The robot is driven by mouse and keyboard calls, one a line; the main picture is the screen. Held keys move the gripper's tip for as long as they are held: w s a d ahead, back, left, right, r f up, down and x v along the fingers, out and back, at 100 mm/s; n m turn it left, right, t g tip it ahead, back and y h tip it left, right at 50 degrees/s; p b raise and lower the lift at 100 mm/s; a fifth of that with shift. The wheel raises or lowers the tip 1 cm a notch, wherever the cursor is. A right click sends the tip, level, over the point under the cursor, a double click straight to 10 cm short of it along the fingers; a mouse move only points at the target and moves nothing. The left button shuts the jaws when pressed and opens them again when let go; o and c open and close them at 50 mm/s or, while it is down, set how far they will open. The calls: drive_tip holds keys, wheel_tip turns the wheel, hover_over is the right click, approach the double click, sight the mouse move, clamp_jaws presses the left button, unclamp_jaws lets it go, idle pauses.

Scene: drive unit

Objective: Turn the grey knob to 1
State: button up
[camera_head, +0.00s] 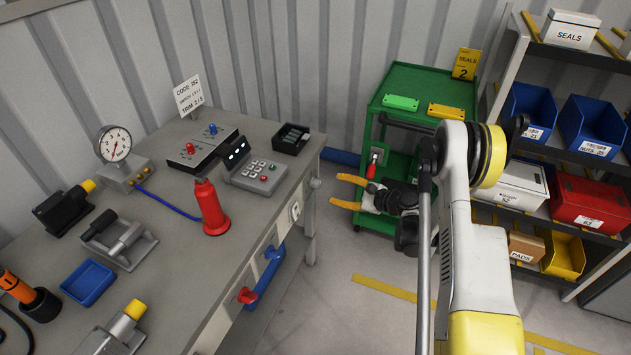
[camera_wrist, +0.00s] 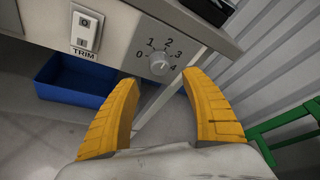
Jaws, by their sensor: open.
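The grey knob (camera_wrist: 158,63) is on the bench's front face in the wrist view. The numbers 0 to 4 run in an arc around it, with 1 at the upper left. Its pointer is too small to read surely. The knob also shows small at the bench's right end in the head view (camera_head: 315,182). My gripper (camera_wrist: 160,79) is open, its yellow fingers spread on either side below the knob, apart from it. In the head view, my gripper (camera_head: 340,190) points left at the bench end, with a gap between.
A TRIM switch (camera_wrist: 87,31) sits left of the knob, above a blue bin (camera_wrist: 75,80). The bench (camera_head: 160,240) holds a red bottle (camera_head: 211,208) and a keypad box (camera_head: 258,172). A green cart (camera_head: 400,83) stands behind my gripper; shelves are at right.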

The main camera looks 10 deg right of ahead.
sight(320, 184)
drive_tip(key=b+x, duration=0.2)
drive_tip(key=x, duration=0.7)
drive_tip(key=shift+f+b, duration=0.1)
drive_tip(key=shift+b, duration=0.3)
drive_tip(key=c, duration=1.2)
